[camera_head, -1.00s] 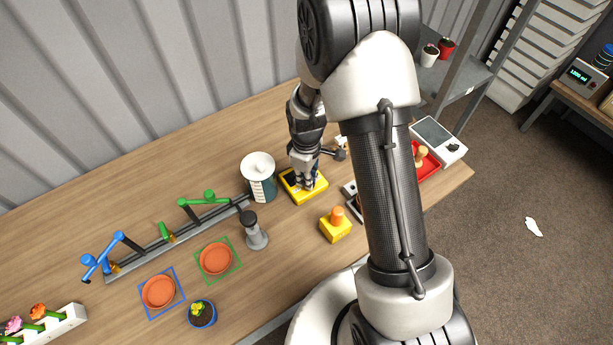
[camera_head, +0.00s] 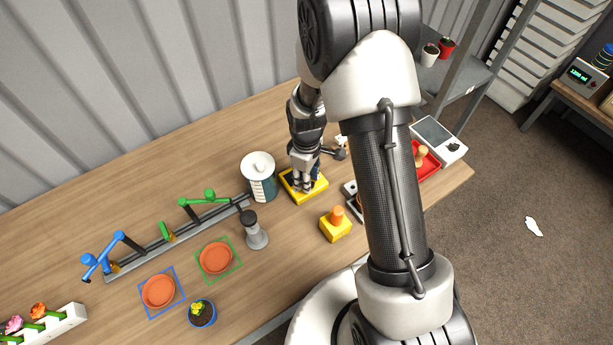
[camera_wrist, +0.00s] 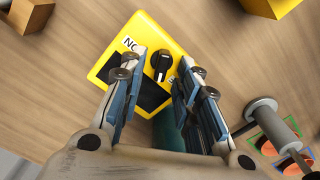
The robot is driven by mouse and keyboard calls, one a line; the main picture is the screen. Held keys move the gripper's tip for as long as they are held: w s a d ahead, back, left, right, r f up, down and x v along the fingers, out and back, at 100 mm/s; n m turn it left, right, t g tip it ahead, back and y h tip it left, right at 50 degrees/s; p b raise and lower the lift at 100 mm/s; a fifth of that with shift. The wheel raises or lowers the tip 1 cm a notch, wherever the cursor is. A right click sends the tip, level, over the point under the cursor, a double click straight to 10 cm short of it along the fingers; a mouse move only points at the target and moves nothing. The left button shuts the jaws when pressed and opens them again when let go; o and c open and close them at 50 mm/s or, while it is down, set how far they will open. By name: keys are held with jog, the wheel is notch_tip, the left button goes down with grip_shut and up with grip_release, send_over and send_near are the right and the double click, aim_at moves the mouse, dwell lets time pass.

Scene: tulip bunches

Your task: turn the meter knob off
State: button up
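The yellow meter (camera_head: 317,188) lies on the table below my gripper (camera_head: 304,187). In the wrist view the meter (camera_wrist: 143,28) shows a black knob (camera_wrist: 160,65) with a pale mark, and a dark panel partly hidden behind the left finger. A white label, partly covered, is left of the knob, and another is at the right finger. My gripper (camera_wrist: 163,74) is open, with its fingertips on either side of the knob and small gaps visible. I cannot tell how close the fingertips are in height. In the head view the knob is hidden by my gripper.
A white-lidded canister (camera_head: 259,178) stands just left of the meter. A grey post with a dark top (camera_head: 254,232) and a yellow block with an orange knob (camera_head: 335,225) stand nearer. A hammer-like tool (camera_head: 340,150) is behind, to the right. Bare table lies at far left.

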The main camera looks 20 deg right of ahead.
notch_tip(320, 180, up, 12)
dwell(0.5)
dwell(0.3)
jog(key=s+r+m+t, duration=0.1)
jog(key=s+r+m, duration=0.1)
jog(key=s+r, duration=0.45)
jog(key=s+r+m+t, duration=0.1)
jog(key=s+r+m, duration=0.2)
jog(key=r, duration=0.6)
jog(key=s+r+m+t, duration=0.1)
jog(key=s+r+m, duration=0.1)
jog(key=s, duration=0.4)
jog(key=s+r+m+t, duration=0.1)
jog(key=s+m, duration=0.1)
jog(key=s, duration=0.4)
jog(key=shift+s+d+r+m+t, duration=0.25)
jog(key=shift+d+r+m+t, duration=0.05)
jog(key=shift+d+r, duration=0.1)
